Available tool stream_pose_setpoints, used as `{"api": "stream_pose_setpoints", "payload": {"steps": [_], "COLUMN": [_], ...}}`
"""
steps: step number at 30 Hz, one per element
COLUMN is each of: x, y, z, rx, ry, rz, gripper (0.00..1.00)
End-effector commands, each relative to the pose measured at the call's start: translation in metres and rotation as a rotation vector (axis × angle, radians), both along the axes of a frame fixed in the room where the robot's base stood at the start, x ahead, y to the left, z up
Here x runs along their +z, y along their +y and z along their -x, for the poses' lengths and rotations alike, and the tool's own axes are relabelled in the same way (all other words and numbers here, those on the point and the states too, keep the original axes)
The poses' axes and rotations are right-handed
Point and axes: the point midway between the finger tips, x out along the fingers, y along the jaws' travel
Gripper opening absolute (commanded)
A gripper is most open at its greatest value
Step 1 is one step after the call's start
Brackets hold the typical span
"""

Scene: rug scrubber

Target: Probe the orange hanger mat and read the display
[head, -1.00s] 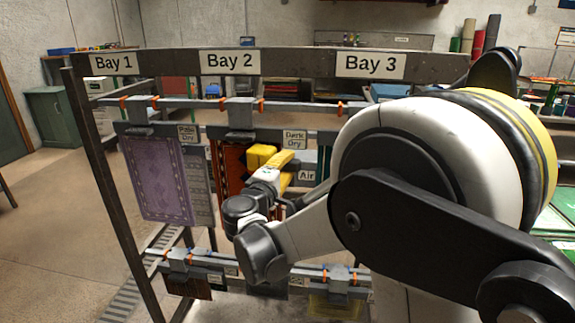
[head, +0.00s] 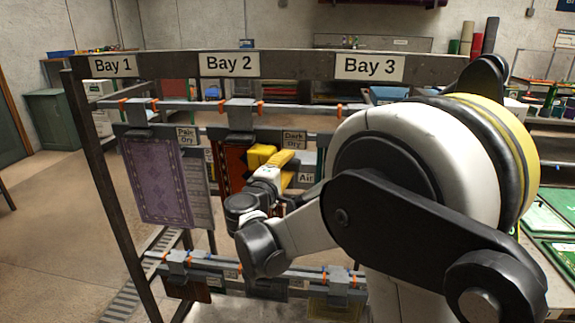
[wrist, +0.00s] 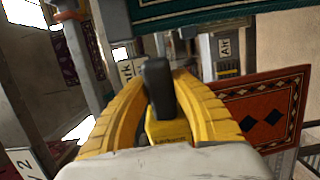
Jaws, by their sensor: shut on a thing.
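My gripper (wrist: 158,84) shows yellow fingers on both sides of a yellow, black-topped device (wrist: 168,131) and is shut on it. In the head view, my gripper (head: 270,160) is at the Bay 2 rack, in front of an orange-red patterned mat (head: 231,168) that it partly covers. In the wrist view, an orange mat with dark diamonds (wrist: 270,112) is at the right, apart from the device's visible part. I cannot tell whether a probe tip touches any mat. No readable display shows.
A purple mat (head: 157,185) hangs in Bay 1. Labels read Pale Dry (head: 187,136), Dark Dry (head: 294,139) and Air (head: 306,178). A teal mat edge (wrist: 200,14) crosses the top of the wrist view. A lower rail (head: 230,264) carries more hanging pieces.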

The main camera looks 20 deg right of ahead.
Motion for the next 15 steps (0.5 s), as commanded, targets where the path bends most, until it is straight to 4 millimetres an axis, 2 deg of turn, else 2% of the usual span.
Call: {"api": "stream_pose_setpoints", "payload": {"steps": [15], "x": [0.0002], "y": [-0.0058], "z": [-0.009], "rx": [-0.002], "ry": [0.0], "rz": [0.0], "gripper": [0.0]}}
